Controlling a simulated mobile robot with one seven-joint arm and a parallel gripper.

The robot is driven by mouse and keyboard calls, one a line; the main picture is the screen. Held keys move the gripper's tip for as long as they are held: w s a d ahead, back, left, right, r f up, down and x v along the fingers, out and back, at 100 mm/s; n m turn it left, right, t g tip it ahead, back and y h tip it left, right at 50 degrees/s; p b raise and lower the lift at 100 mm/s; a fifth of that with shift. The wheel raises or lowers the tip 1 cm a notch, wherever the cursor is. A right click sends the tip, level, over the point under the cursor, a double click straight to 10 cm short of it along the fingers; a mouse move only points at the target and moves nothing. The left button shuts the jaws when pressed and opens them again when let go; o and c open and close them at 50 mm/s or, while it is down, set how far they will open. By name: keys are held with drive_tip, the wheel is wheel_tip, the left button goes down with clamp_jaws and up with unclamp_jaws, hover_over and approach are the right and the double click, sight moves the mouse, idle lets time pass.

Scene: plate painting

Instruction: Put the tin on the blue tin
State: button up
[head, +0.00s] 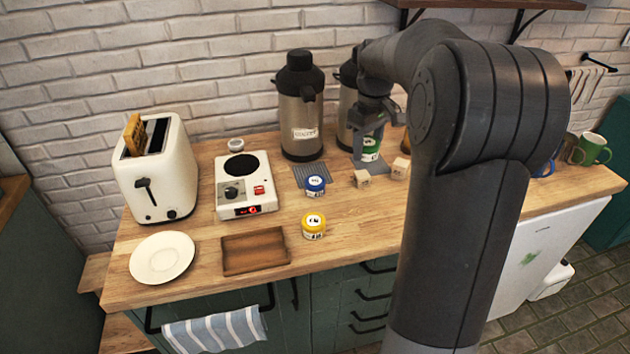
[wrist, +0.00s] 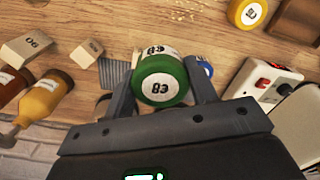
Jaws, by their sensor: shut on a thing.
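A green tin (head: 371,148) with a white label is held between the fingers of my gripper (head: 370,160), in front of the right flask. In the wrist view the green tin (wrist: 162,80) sits between the two fingers, its round numbered end facing the camera. The blue tin (head: 315,186) stands on the counter, to the left of and nearer than my gripper. In the wrist view the blue tin (wrist: 206,69) is mostly hidden behind the right finger. A yellow tin (head: 313,225) stands nearer the front edge; it also shows in the wrist view (wrist: 246,12).
Two wooden blocks (head: 362,179) stand right of the blue tin. A steel flask (head: 301,115), a hot plate (head: 246,190) and a toaster (head: 158,175) are behind and left. A wooden tray (head: 254,254) and a white plate (head: 162,258) lie at the front left.

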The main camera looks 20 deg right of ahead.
hover_over(315, 181)
wheel_tip(315, 181, down, 7)
drive_tip(key=shift+r, duration=0.1)
drive_tip(key=shift+f, duration=2)
drive_tip(key=shift+f, duration=0.15)
drive_tip(key=o, duration=1)
drive_tip(key=shift+o, duration=0.2)
